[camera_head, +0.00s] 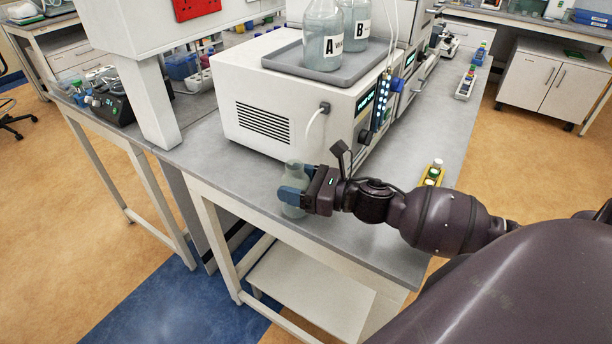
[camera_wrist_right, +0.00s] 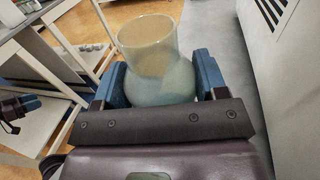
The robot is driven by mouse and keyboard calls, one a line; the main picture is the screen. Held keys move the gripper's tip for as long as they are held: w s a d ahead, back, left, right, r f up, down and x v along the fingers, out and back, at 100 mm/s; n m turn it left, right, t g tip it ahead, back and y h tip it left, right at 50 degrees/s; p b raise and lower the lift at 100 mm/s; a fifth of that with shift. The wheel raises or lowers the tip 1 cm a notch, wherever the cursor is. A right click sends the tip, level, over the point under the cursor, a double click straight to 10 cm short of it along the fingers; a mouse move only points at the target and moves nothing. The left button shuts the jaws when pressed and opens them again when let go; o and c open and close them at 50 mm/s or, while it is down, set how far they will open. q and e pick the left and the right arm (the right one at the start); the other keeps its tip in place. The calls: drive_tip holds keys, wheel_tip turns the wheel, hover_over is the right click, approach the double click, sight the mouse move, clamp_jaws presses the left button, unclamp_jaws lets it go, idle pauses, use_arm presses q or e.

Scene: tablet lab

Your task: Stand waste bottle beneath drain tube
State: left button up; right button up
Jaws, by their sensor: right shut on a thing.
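The waste bottle (camera_head: 293,203) is a clear, pale greenish glass vessel with a wide open neck. My right gripper (camera_head: 293,195) is shut on it, with blue fingers on either side. In the right wrist view the waste bottle (camera_wrist_right: 157,62) sits between the two fingers of the right gripper (camera_wrist_right: 160,85). It is about upright at the bench's front edge; I cannot tell whether its base touches the bench. The drain tube (camera_head: 314,124) is a white tube that leaves a dark port on the white instrument's side and curves down, behind and above the bottle.
The white instrument (camera_head: 262,112) stands on the grey bench (camera_head: 229,179), with a grey tray (camera_head: 286,62) and bottles A (camera_head: 322,35) and B (camera_head: 355,22) on top. A yellow rack (camera_head: 433,174) with vials stands behind my right arm. Bare bench lies left of the bottle.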

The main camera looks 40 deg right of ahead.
drive_tip(key=d, duration=0.1)
drive_tip(key=w+d, duration=0.1)
drive_tip(key=d, duration=0.1)
drive_tip(key=shift+w+d, duration=0.3)
drive_tip(key=shift+d, duration=0.1)
drive_tip(key=shift+d+f, duration=0.2)
drive_tip(key=shift+f, duration=0.4)
use_arm(q)
drive_tip(key=shift+s+f, duration=0.25)
use_arm(e)
drive_tip(key=shift+a+f, duration=0.1)
use_arm(q)
drive_tip(key=shift+s+f, duration=0.1)
drive_tip(key=shift+f, duration=0.05)
use_arm(e)
drive_tip(key=shift+f, duration=0.15)
drive_tip(key=o, duration=0.9)
drive_tip(key=shift+o, duration=0.2)
use_arm(q)
drive_tip(key=shift+w, duration=0.2)
